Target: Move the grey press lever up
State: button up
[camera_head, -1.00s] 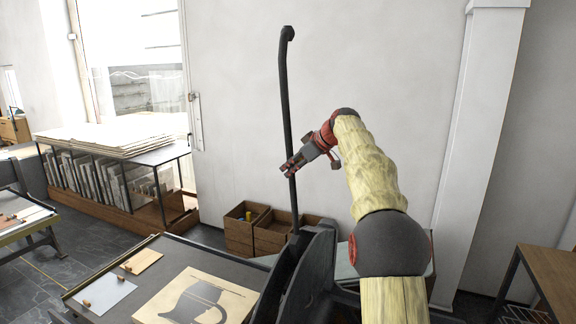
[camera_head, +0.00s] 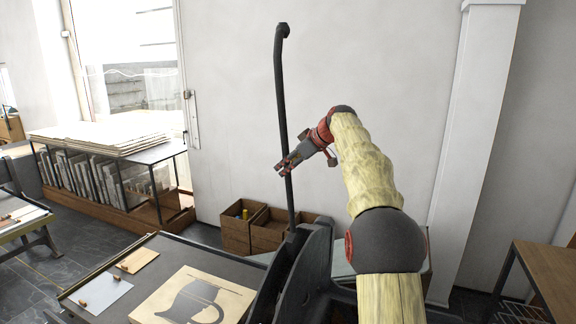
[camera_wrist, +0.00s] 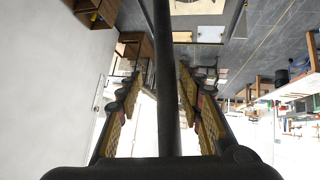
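The press lever (camera_head: 281,90) is a long dark grey bar with a hooked top end. It stands nearly upright on the dark press frame (camera_head: 305,270). My gripper (camera_head: 284,166) is at the lever's middle, reaching in from the right. In the wrist view the lever (camera_wrist: 166,110) runs between the two fingers of my gripper (camera_wrist: 160,80). The fingers are spread, with gaps showing on both sides of the bar, so they are around it but do not look closed on it.
The press bed (camera_head: 215,257) holds a board with a dark jug print (camera_head: 195,300). Wooden crates (camera_head: 268,228) stand on the floor by the wall behind the lever. A wooden table (camera_head: 550,268) is at the right. The wall around the lever's top is clear.

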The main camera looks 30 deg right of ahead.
jog(key=v, duration=1.2)
dwell(0.3)
